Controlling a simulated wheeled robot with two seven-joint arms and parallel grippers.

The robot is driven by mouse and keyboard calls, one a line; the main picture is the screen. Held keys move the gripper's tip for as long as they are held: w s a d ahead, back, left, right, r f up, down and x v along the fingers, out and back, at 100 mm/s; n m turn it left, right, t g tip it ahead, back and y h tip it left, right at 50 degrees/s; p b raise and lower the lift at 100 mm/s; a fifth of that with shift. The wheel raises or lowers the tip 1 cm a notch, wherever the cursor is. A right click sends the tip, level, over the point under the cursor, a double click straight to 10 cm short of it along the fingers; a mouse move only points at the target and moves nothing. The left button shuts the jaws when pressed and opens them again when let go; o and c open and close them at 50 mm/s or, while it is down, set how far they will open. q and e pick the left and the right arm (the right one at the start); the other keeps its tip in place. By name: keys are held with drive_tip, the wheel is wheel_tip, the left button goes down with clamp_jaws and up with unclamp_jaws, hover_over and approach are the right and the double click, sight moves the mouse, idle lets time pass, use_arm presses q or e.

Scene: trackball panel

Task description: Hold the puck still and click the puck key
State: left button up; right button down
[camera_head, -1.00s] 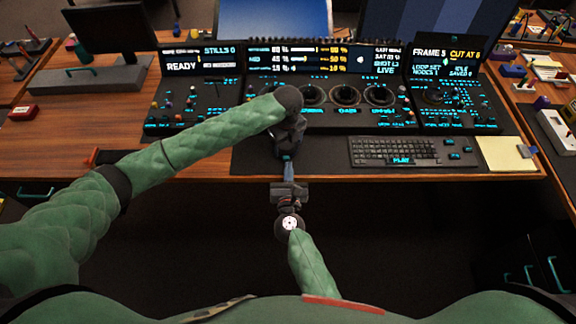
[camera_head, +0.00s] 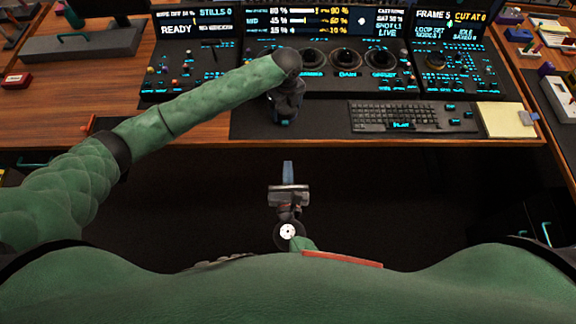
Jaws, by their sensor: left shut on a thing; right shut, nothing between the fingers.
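My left gripper (camera_head: 283,119) points down at the front of the console desk, left of the keyboard, near the desk's front edge. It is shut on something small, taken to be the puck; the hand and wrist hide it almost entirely. My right gripper (camera_head: 288,168) is shut and empty. It is in front of the desk edge, over the dark floor, apart from the desk and the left gripper. I cannot pick out the puck key; small dark keys (camera_head: 455,121) with cyan marks lie right of the keyboard.
The keyboard (camera_head: 400,117) and a yellow notepad (camera_head: 505,120) lie right of the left gripper. Behind are trackball rings (camera_head: 346,60), control panels and lit displays (camera_head: 330,22). A grey block with a handle (camera_head: 85,42) stands far left. The wooden desk edge (camera_head: 400,140) runs across.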

use_arm(q)
drive_tip(key=shift+s+f, duration=0.15)
drive_tip(key=shift+f, duration=0.1)
drive_tip(key=o, duration=1)
drive_tip(key=shift+a, duration=0.1)
drive_tip(key=shift+o, duration=0.2)
wheel_tip(320, 180, up, 12)
drive_tip(key=shift+r, duration=0.15)
drive_tip(key=shift+r+p, duration=2.9)
drive_tip(key=shift+p, duration=0.05)
wheel_tip(320, 180, up, 4)
drive_tip(key=p, duration=0.3)
drive_tip(key=shift+p, duration=0.4)
